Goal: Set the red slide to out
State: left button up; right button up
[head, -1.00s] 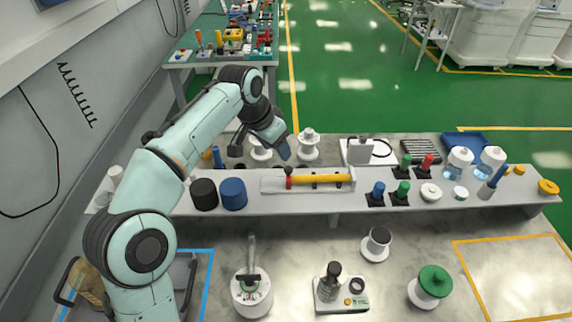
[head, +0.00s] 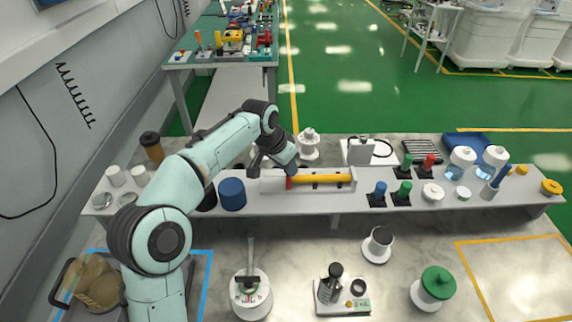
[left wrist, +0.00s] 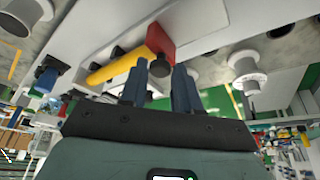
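The red slide (head: 289,183) sits at the left end of a yellow bar (head: 322,178) on a light grey rail base (head: 318,187) on the raised shelf. In the left wrist view the red slide (left wrist: 160,40) carries a dark round knob (left wrist: 160,67). My left gripper (head: 282,176) is at this left end, hiding part of the slide and its knob in the head view. In the left wrist view its two blue fingers (left wrist: 159,86) are open, one on either side of the knob, with gaps visible. My right gripper is not in view.
A blue cylinder (head: 232,193) stands just left of the rail, close under my left arm. A white spool-shaped part (head: 308,146) and a grey box (head: 359,151) stand behind it. Blue (head: 379,194) and green (head: 402,193) knobs are to the right. The counter in front has clear patches.

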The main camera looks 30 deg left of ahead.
pick_arm(q)
grip_shut()
jog(key=shift+s+a, duration=0.45)
jog(key=shift+a, duration=0.3)
jog(key=shift+s+a, duration=0.45)
jog(key=shift+a, duration=0.3)
jog(key=shift+o, duration=2.1)
grip_release()
jog(key=shift+o, duration=0.6)
jog(key=shift+s, duration=0.1)
